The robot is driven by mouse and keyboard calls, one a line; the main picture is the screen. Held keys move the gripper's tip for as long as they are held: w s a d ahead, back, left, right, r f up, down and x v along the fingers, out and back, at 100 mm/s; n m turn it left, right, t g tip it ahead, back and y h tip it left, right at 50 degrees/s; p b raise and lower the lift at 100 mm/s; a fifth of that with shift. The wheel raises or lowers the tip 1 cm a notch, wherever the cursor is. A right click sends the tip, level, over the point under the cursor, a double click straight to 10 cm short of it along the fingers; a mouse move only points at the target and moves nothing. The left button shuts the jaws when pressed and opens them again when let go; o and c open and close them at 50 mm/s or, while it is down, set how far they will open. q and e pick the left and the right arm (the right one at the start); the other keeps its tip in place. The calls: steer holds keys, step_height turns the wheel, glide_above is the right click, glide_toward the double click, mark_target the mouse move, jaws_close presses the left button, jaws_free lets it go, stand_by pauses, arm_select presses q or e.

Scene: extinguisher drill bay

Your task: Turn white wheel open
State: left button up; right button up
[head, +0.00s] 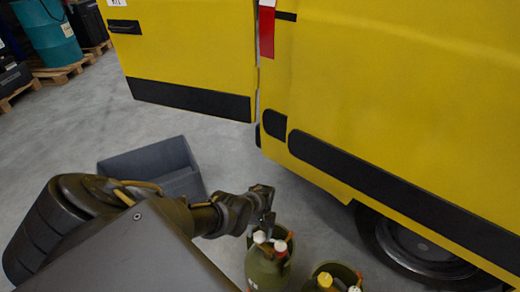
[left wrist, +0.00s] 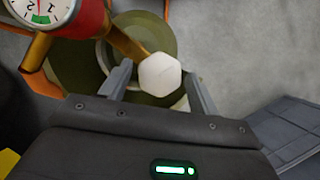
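The white wheel (left wrist: 160,74) is a faceted knob on a brass stem above a green cylinder (left wrist: 152,28). In the head view the white wheel (head: 259,237) is at the top of the nearer-left green cylinder (head: 266,270), just below my left gripper (head: 266,222). In the left wrist view my left gripper (left wrist: 160,88) has its two fingers apart, one on each side of the wheel. Gaps show between fingers and wheel; whether they touch at any point I cannot tell. My right gripper is not in view.
A red-bodied pressure gauge (left wrist: 45,10) sits beside the wheel. A second green cylinder with a yellow knob (head: 325,280) stands to the right. A grey open crate (head: 150,158) lies on the floor at left. A yellow van (head: 400,90) fills the back right.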

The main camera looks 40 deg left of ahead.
arm_select(q)
steer(key=shift+o, duration=0.6)
steer(key=shift+r, duration=0.1)
steer(key=shift+w+r+p, duration=0.1)
steer(key=shift+r+p, duration=0.2)
steer(key=p+v, duration=0.4)
steer(key=v, duration=0.6)
steer(key=shift+w, duration=0.1)
